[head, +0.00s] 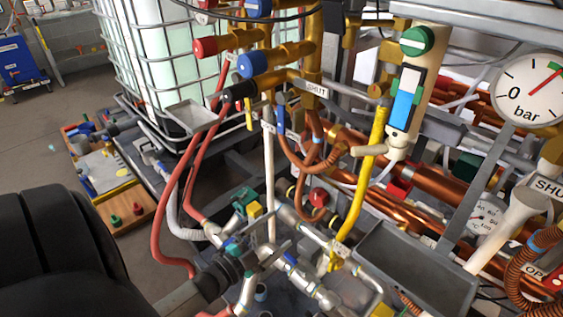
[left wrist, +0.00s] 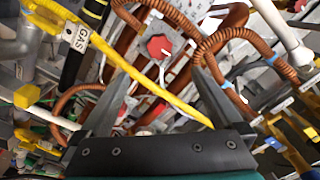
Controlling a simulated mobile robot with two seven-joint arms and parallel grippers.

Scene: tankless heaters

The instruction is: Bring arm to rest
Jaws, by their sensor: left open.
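My left arm (head: 50,255) comes into the head view as a large dark shape at the lower left, reaching toward the valves and pipes at the bottom middle. In the left wrist view my left gripper (left wrist: 160,75) is open, its two dark fingers spread apart. A red round knob (left wrist: 158,47) shows between the fingers, farther off. A yellow pipe (left wrist: 165,92) crosses the gap at a slant; I cannot tell how close it is. Nothing is seen held between the fingers. My right gripper is in neither view.
Copper pipes (head: 430,185), a yellow pipe (head: 369,180) and red hoses (head: 166,205) crowd the space. A grey tray (head: 415,275) is at the lower right, a pressure gauge (head: 530,90) at the upper right. A caged white tank (head: 165,55) stands behind. Open floor (head: 40,140) lies left.

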